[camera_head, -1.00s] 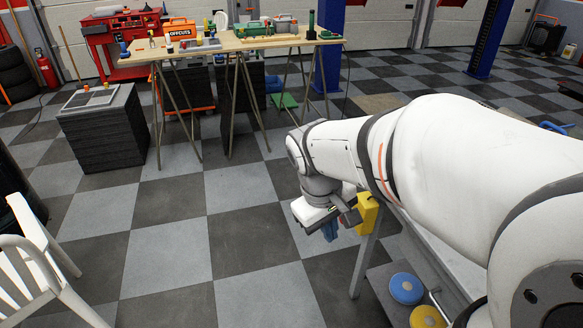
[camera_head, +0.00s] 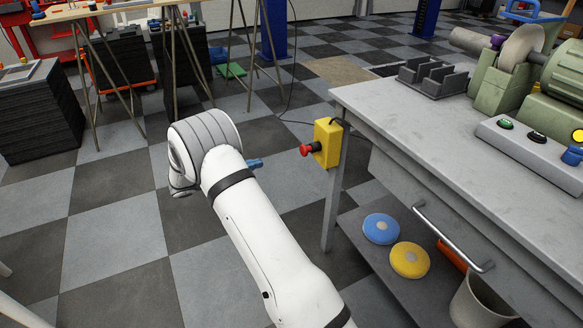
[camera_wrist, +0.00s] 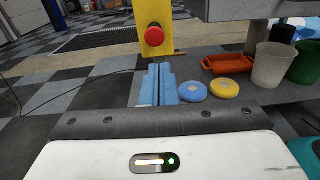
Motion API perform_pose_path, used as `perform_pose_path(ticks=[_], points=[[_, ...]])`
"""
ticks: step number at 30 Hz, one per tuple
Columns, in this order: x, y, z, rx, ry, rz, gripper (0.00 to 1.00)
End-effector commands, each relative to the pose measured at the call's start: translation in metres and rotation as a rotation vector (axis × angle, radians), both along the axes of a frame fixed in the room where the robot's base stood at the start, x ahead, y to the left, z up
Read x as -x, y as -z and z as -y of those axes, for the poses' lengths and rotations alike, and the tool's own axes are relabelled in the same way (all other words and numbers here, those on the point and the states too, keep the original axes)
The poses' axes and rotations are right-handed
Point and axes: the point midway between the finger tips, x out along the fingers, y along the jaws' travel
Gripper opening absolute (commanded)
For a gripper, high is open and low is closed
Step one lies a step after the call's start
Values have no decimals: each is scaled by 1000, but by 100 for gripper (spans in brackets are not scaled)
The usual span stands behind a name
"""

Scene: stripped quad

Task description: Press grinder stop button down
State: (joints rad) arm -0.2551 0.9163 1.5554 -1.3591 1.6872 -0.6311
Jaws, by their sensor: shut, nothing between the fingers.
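The grinder stop button is a red round knob (camera_head: 307,149) on a yellow box (camera_head: 329,145) at the near left corner of the grey bench. In the wrist view the red button (camera_wrist: 155,36) is ahead, above the tips of my gripper (camera_wrist: 161,72). The blue fingers are shut together and hold nothing. In the head view my gripper (camera_head: 255,163) shows as a small blue tip left of the button, with a clear gap. My arm hides most of it. The green grinder (camera_head: 560,75) stands on the bench.
The grey bench (camera_head: 400,120) has a control panel (camera_head: 535,150) with coloured buttons. Blue (camera_head: 381,229) and yellow (camera_head: 410,260) discs lie on its lower shelf beside a beige bin (camera_head: 483,302). A cable hangs behind the yellow box.

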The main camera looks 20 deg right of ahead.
Motion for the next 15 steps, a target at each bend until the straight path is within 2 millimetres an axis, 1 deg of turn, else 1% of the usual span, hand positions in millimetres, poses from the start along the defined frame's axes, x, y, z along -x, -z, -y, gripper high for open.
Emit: perform_pose_path(ticks=[1, 3, 15], points=[[-4, 10, -3, 17, -10, -10, 0], [-7, 13, -5, 36, -19, -19, 0], [-7, 13, -2, 40, -20, -22, 0]])
